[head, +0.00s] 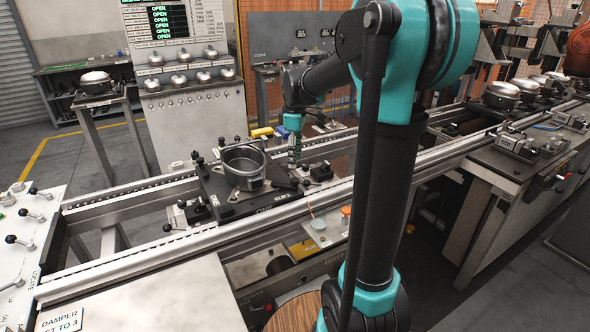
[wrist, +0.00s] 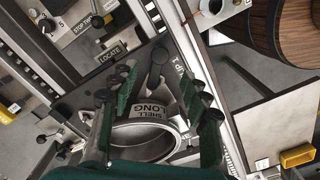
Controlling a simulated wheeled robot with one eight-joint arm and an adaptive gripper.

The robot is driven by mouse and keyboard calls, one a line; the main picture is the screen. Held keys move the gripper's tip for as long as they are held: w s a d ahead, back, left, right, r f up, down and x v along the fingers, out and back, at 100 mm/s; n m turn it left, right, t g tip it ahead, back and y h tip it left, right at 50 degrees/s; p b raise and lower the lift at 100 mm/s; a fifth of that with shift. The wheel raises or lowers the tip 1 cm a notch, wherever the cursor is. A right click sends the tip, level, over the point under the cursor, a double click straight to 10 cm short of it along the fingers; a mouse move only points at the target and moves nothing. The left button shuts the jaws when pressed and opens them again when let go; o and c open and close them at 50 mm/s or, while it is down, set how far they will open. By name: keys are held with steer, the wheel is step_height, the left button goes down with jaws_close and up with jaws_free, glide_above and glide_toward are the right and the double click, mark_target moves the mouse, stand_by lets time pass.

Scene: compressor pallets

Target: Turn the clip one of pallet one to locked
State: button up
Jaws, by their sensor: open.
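Pallet one (head: 262,211), a dark plate with a label on its front edge, sits on the conveyor rails in the head view. A grey open shell (head: 243,167) stands on it; it also shows in the wrist view (wrist: 140,140) with a "SHELL LONG" label. My gripper (head: 295,158) is at the shell's right side, pointing down. In the wrist view, its green fingers (wrist: 158,105) are spread, with a dark round-knobbed lever (wrist: 157,68) between them, apparently a clip. I cannot tell whether they touch it, nor read the clip's number or state.
Black-knobbed devices (head: 195,210) stand beside the pallet. A "LOCATE" label (wrist: 111,53) shows in the wrist view. A panel with levers (head: 25,235) is at left. Several shells (head: 505,92) stand at the far right. A wooden barrel (wrist: 290,40) is at the wrist view's upper right.

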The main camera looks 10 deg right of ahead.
steer(key=shift+r, duration=2.15)
steer(key=s+d+f+m+t, duration=0.1)
steer(key=s+f+m, duration=0.3)
steer(key=s+f, duration=0.2)
steer(key=s+d+f+m+t, duration=0.1)
steer(key=s+f+m, duration=0.3)
steer(key=s+f, duration=0.3)
steer(key=s+d+f+m+t, duration=0.1)
steer(key=s+f+m+t, duration=0.1)
steer(key=s+f+m, duration=0.3)
steer(key=shift+s+d+f, duration=0.1)
steer(key=shift+s+f, duration=0.25)
steer(key=shift+s, duration=0.3)
steer(key=shift+s+d+f, duration=0.1)
steer(key=shift+s+f, duration=0.25)
steer(key=shift+s, duration=0.35)
steer(key=shift+s+d+f, duration=0.1)
steer(key=shift+s+f, duration=0.25)
steer(key=shift+s, duration=0.3)
steer(key=shift+a, duration=0.1)
